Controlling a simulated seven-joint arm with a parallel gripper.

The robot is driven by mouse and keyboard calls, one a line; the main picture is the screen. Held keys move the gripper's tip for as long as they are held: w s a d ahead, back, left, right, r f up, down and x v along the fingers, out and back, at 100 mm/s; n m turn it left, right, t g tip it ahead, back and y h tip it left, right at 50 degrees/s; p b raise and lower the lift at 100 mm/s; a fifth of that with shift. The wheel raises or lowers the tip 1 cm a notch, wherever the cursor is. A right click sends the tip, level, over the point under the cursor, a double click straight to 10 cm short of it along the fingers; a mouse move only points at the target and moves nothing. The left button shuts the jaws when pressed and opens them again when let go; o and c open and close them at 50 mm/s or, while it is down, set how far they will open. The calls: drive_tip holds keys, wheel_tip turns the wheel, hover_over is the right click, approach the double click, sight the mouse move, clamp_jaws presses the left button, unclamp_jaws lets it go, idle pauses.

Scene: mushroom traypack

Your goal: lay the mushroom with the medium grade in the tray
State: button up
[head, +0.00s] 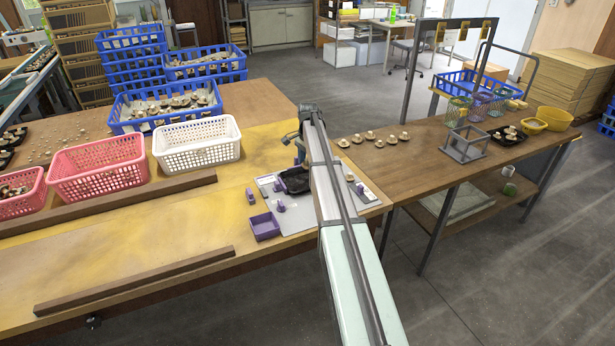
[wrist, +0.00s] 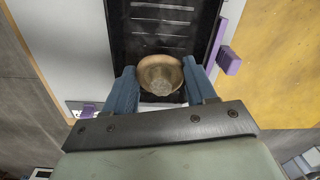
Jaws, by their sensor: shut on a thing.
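In the wrist view my gripper (wrist: 160,80) is shut on a brownish mushroom (wrist: 161,70), with one blue finger on each side of its rounded cap. The mushroom is in front of the black tray (wrist: 122,40), whose ribbed floor shows beyond it. How far the mushroom is above the tray floor I cannot tell. In the head view the black tray (head: 296,182) lies on a grey mat (head: 300,217), partly hidden by my arm. My gripper and the held mushroom are not clearly visible in the head view.
Purple blocks (head: 279,205) and a purple box (head: 264,227) stand near the tray. White (head: 200,157) and pink (head: 98,180) baskets and a blue crate (head: 128,127) of mushrooms stand to the left. Several mushrooms sit on the right table (head: 415,165). The front-left tabletop is mostly clear.

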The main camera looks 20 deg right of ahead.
sight(307, 182)
drive_tip(key=shift+f, duration=3.15)
drive_tip(key=o, duration=0.7)
drive_tip(key=shift+f, duration=0.1)
drive_tip(key=shift+o, duration=0.2)
wheel_tip(307, 182, up, 12)
drive_tip(key=shift+s+r, duration=0.1)
drive_tip(key=shift+r, duration=0.05)
